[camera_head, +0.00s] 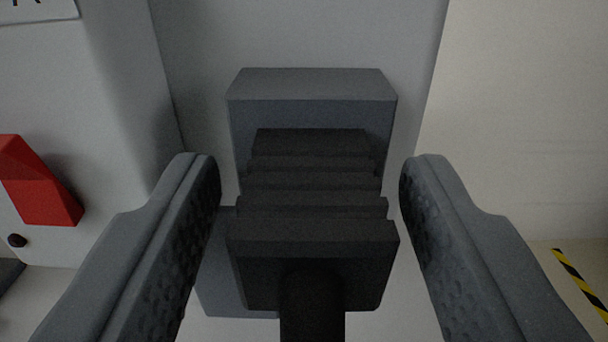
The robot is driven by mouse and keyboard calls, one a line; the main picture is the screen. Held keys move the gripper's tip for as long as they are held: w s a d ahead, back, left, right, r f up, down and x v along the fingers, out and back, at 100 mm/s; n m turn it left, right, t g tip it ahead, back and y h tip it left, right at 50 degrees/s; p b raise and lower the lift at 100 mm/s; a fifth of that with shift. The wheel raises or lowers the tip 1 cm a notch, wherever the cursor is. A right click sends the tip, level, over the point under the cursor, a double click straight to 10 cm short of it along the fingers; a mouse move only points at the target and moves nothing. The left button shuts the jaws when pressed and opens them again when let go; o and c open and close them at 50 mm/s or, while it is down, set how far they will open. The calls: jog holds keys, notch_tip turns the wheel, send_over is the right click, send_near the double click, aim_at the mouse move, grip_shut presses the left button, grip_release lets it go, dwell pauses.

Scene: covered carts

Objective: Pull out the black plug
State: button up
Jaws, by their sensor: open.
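The black plug (314,258) is in the middle of the view, with a ribbed body and a thick black cable (312,310) running from its near end down out of the picture. Its far end meets a grey socket block (312,84) on the wall; the joint between them is hidden behind the ribs. My gripper (310,180) is open, with one finger to the left of the plug and one to the right. A gap shows between the plug and each fingertip.
A grey panel (300,35) stands behind the socket block. A red wedge-shaped part (38,185) and a small dark knob (17,240) are on the white surface at left. A yellow-black striped strip (582,282) lies at lower right. The pale wall at right is bare.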

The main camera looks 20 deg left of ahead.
jog(key=shift+p, duration=0.4)
dwell(0.3)
grip_shut()
jog(key=shift+s, duration=0.1)
jog(key=shift+p+v, duration=1.05)
jog(key=shift+v, duration=1.85)
